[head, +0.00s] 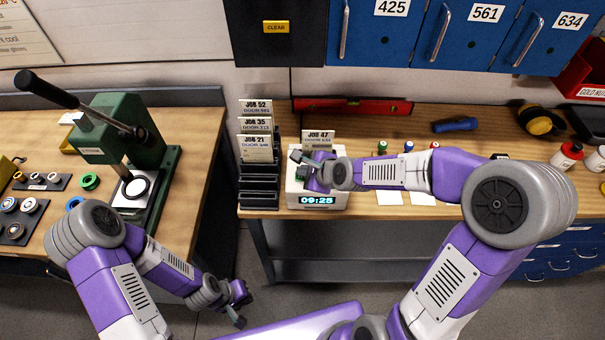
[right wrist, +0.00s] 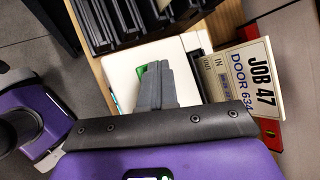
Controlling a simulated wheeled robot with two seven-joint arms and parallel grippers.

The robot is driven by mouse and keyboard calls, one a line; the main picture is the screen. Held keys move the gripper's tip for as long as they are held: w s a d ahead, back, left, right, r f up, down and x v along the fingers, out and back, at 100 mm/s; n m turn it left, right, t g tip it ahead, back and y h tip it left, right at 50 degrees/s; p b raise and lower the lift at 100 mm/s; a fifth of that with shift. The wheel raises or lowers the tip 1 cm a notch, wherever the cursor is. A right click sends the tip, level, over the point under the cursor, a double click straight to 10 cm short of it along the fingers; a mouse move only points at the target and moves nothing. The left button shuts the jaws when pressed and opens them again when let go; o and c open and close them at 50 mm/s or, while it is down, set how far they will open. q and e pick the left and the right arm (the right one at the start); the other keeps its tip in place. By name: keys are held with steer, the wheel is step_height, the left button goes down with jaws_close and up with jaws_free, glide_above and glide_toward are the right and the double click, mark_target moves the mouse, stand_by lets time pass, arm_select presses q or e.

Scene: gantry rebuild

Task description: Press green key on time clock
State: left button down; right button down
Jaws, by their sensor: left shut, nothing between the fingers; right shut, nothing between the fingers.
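The white time clock (head: 335,189) stands on the wooden bench, its display reading 09:25. It also shows in the right wrist view (right wrist: 120,66). A JOB 47 card (head: 318,136) stands upright at its back and also shows in the right wrist view (right wrist: 255,80). The green key (right wrist: 142,70) is mostly covered by my right fingers. My right gripper (right wrist: 154,68) is shut and empty, its tips over the key; I cannot tell whether they touch it. My left gripper (head: 242,306) is shut and empty, low in front of the gap between the benches.
A black card rack (head: 259,188) with several job cards stands just left of the clock. A green press (head: 118,130) stands on the left bench. Small colored items and white papers (head: 389,197) lie right of the clock, under my right arm. A red level (head: 352,105) lies behind.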

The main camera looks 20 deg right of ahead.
steer(key=shift+r+p, duration=0.55)
steer(key=shift+r, duration=0.25)
steer(key=shift+r, duration=0.1)
step_height(320, 180, up, 5)
steer(key=p, duration=0.4)
stand_by(0.6)
